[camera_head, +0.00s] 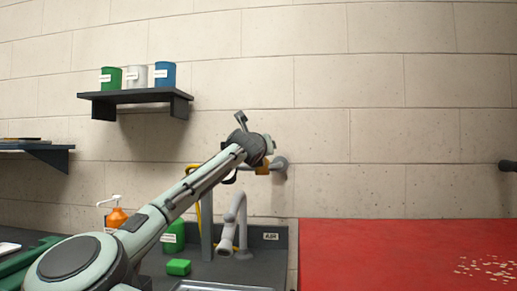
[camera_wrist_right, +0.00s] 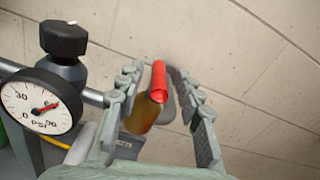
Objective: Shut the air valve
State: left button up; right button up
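The air valve has a brass body (camera_wrist_right: 142,115) and a red lever (camera_wrist_right: 158,82), seen close up in the right wrist view. In the head view its brass part (camera_head: 263,168) shows on the grey pipe near the wall. My right gripper (camera_wrist_right: 160,95) has its two fingers apart, one on each side of the red lever, with visible gaps. It looks open; contact with the lever cannot be told. In the head view the arm's wrist end (camera_head: 254,148) is right by the valve and mostly hides it. My left gripper is not in view.
A pressure gauge (camera_wrist_right: 40,103) and a black knob (camera_wrist_right: 63,40) sit close left of the fingers. Below the arm are a grey faucet (camera_head: 236,220) and a green sponge (camera_head: 178,267). A shelf (camera_head: 135,97) holds cans. A red tabletop (camera_head: 380,255) lies right.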

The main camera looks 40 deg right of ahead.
jog(key=shift+s+a+f, duration=0.1)
jog(key=shift+s+a, duration=0.25)
jog(key=shift+s, duration=0.1)
jog(key=v, duration=1)
jog(key=shift+a, duration=0.45)
